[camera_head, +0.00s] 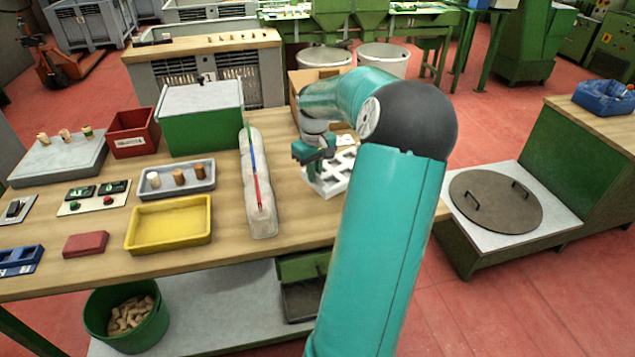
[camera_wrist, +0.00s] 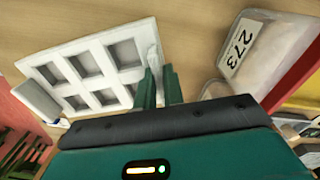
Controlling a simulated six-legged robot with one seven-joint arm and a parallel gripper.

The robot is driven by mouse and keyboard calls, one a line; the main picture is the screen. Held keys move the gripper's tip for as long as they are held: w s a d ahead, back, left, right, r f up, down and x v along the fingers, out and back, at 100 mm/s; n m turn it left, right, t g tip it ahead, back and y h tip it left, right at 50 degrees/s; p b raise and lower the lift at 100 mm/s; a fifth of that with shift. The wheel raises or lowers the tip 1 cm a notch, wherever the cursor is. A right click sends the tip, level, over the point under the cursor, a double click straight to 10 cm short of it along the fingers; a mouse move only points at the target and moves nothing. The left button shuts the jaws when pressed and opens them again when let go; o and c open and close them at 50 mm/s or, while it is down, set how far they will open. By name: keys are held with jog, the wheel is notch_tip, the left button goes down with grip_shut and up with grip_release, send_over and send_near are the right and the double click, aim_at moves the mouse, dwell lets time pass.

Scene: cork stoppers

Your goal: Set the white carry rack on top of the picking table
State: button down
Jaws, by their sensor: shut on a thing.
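The white carry rack (camera_head: 338,183) is at the right part of the wooden table, partly hidden behind my arm. In the wrist view the rack (camera_wrist: 128,74) shows several square openings in a grid. My gripper (camera_head: 311,174) is at the rack's left edge. In the wrist view its two green fingers (camera_wrist: 158,78) are closed on the rack's near side, by a raised part. I cannot tell whether the rack touches the wooden tabletop (camera_head: 285,215) or hangs just above it. I cannot tell which surface is the picking table.
A clear lumpy bag (camera_head: 258,190) lies left of the rack; it shows with a 273 label in the wrist view (camera_wrist: 270,50). A yellow tray (camera_head: 168,223), grey cork tray (camera_head: 177,180) and green box (camera_head: 200,118) stand further left. A cardboard box (camera_head: 305,80) is behind.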

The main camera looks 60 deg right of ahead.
jog(key=d+f, duration=0.2)
jog(key=shift+w+d+f, duration=0.2)
jog(key=shift+w+f, duration=0.1)
jog(key=shift+f, duration=1.6)
jog(key=shift+f, duration=0.15)
jog(key=c, duration=1.5)
grip_release()
notch_tip(320, 180, up, 12)
jog(key=shift+r, duration=0.15)
